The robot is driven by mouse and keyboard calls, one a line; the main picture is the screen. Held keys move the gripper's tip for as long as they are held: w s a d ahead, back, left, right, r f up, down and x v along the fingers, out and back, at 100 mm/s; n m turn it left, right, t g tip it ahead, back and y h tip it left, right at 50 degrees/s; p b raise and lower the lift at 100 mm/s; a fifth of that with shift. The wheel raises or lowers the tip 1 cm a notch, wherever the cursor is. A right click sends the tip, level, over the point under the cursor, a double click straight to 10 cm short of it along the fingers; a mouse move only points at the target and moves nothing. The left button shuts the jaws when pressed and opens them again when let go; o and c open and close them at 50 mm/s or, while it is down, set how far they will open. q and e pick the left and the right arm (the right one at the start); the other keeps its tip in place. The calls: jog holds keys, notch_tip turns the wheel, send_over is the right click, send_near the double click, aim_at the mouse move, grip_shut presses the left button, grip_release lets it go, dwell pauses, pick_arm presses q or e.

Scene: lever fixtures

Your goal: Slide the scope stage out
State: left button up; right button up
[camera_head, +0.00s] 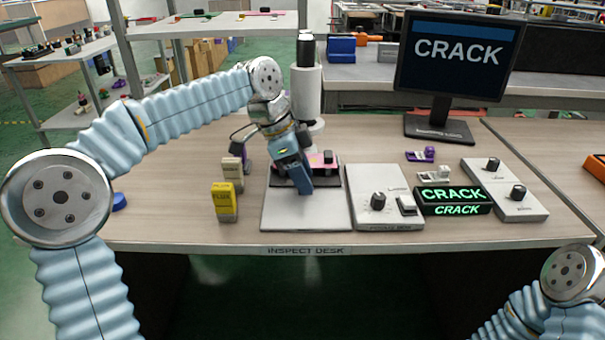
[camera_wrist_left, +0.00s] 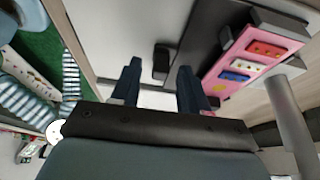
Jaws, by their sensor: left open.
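The scope stage (camera_head: 328,184) is a dark plate on a pale base plate (camera_head: 305,212), in front of the white microscope column (camera_head: 308,90). A pink board (camera_head: 318,160) lies on the stage; it also shows in the wrist view (camera_wrist_left: 262,58) with red, white and blue parts. My left gripper (camera_head: 298,188) points down over the stage's front and hides part of it. In the wrist view its two fingers (camera_wrist_left: 158,85) are apart, with a small black handle (camera_wrist_left: 161,62) between and beyond them. I cannot tell whether they touch it. My right gripper is out of view.
A yellow box (camera_head: 224,202) and a beige box (camera_head: 232,172) stand left of the base plate. A control panel (camera_head: 382,185) with a knob and switch adjoins its right side. A green CRACK sign (camera_head: 453,200), another panel (camera_head: 505,190) and a monitor (camera_head: 455,60) are farther right.

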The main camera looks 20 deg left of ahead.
pick_arm(q)
grip_shut()
jog(key=s+b, duration=0.1)
jog(key=s+d+b, duration=0.1)
jog(key=s, duration=0.1)
jog(key=s+b, duration=0.2)
jog(key=shift+s+d+f, duration=0.15)
jog(key=shift+d+f, duration=0.1)
jog(key=shift+f, duration=0.1)
jog(key=s, duration=0.1)
jog(key=s+d+b, duration=0.1)
jog(key=s, duration=0.1)
jog(key=s+b, duration=0.1)
jog(key=s, duration=0.1)
jog(key=shift+d+r, duration=0.25)
jog(key=shift+s+d, duration=0.15)
jog(key=shift+s, duration=0.2)
grip_release()
jog(key=shift+s+r, duration=0.1)
